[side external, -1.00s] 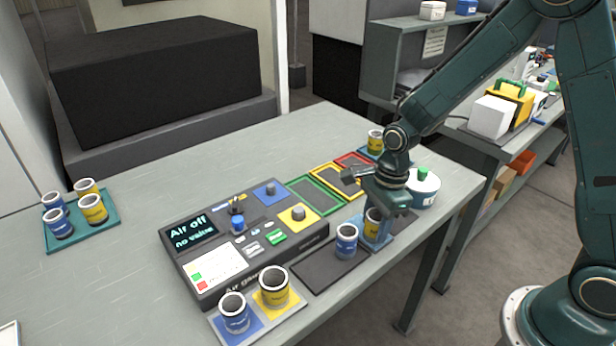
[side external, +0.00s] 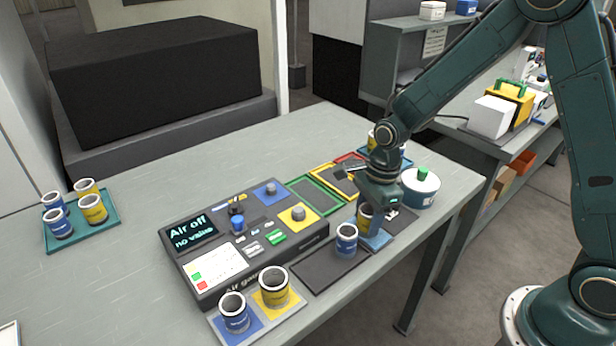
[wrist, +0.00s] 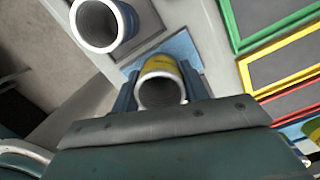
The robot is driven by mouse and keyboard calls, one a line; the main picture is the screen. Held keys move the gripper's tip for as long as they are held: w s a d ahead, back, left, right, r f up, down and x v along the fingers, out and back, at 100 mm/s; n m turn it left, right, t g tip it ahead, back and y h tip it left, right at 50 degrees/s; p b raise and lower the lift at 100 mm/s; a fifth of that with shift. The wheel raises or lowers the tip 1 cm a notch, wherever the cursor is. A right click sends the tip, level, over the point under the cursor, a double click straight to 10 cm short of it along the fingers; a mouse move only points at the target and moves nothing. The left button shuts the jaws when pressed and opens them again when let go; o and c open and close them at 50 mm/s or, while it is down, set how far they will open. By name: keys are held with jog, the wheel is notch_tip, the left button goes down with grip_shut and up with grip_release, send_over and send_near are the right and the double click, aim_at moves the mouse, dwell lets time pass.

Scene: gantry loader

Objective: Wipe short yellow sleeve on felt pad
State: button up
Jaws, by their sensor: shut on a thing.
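A short yellow sleeve (side external: 365,218) with a pale rim is between the fingers of my gripper (side external: 368,212). In the wrist view the sleeve (wrist: 160,68) is seen from its open top, with a blue finger on each side. My gripper is shut on it. A light blue pad, which looks like the felt pad (side external: 379,240), lies under and beside the sleeve; it also shows in the wrist view (wrist: 183,46). I cannot tell whether the sleeve's bottom touches the pad.
A blue sleeve (side external: 346,240) stands close by on a dark mat (side external: 315,268). The air gauge box (side external: 215,275) is to the left, with a sleeve stand (side external: 255,318) in front. Colour-framed trays (side external: 316,194) and a white pot (side external: 420,190) are behind. Open table lies back left.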

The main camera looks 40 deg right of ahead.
jog(key=shift+w, duration=0.2)
jog(key=shift+w, duration=0.9)
jog(key=shift+s, duration=0.1)
jog(key=shift+s, duration=1)
jog(key=shift+s, duration=0.15)
jog(key=shift+s, duration=0.9)
jog(key=shift+r, duration=0.2)
